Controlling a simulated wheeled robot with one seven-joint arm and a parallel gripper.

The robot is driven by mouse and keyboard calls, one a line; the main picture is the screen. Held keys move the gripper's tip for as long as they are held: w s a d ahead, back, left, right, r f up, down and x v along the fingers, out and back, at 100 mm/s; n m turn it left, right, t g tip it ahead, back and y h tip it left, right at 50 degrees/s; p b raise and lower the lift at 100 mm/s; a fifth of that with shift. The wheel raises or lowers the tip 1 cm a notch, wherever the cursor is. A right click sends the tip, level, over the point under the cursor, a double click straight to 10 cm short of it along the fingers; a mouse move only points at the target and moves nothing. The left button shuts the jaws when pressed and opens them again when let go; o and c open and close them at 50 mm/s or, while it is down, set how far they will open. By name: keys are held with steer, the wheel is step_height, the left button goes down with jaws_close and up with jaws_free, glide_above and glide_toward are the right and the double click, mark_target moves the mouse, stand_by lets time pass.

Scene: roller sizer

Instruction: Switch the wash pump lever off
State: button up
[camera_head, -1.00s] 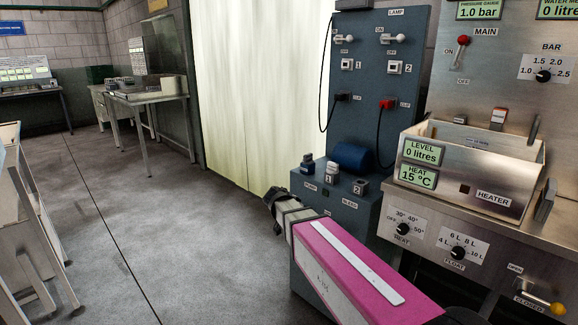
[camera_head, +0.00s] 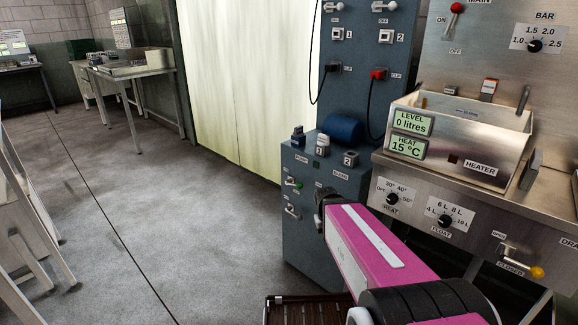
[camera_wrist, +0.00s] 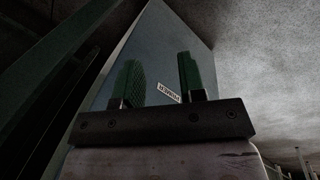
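A blue-grey cabinet (camera_head: 308,252) stands right of centre in the head view. Its front carries an upper small lever (camera_head: 297,184) with a green spot beside it and a lower small lever (camera_head: 292,210). Their labels are too small to read, so I cannot tell which is the wash pump lever. My gripper (camera_wrist: 160,80) shows two green finger pads apart with nothing between them in the wrist view. A blue-grey panel (camera_wrist: 165,45) with a small upside-down label lies beyond them. In the head view my dark wrist end is right of the levers, with the fingers mostly hidden.
A steel sink unit with a heater box (camera_head: 465,150), dials and a yellow-knobbed drain lever (camera_head: 536,272) stands close on the right. The lamp panel (camera_head: 365,55) with hanging cables rises behind the cabinet. Open floor (camera_head: 180,215) lies to the left.

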steer(key=w+a+n+h, duration=0.3)
steer(key=w+a+h, duration=0.15)
steer(key=w, duration=0.45)
steer(key=w+a+r+n+t+h, duration=0.2)
steer(key=w+a+r+t+h, duration=0.15)
steer(key=w+a, duration=0.4)
steer(key=w+a+r+n+t+h, duration=0.3)
steer(key=w+a+t+h, duration=0.2)
steer(key=a, duration=0.5)
steer(key=shift+g, duration=0.25)
steer(key=x, duration=1)
steer(key=shift+w+d+r, duration=0.1)
steer(key=shift+w+d, duration=0.15)
steer(key=shift+d, duration=0.05)
jaws_close()
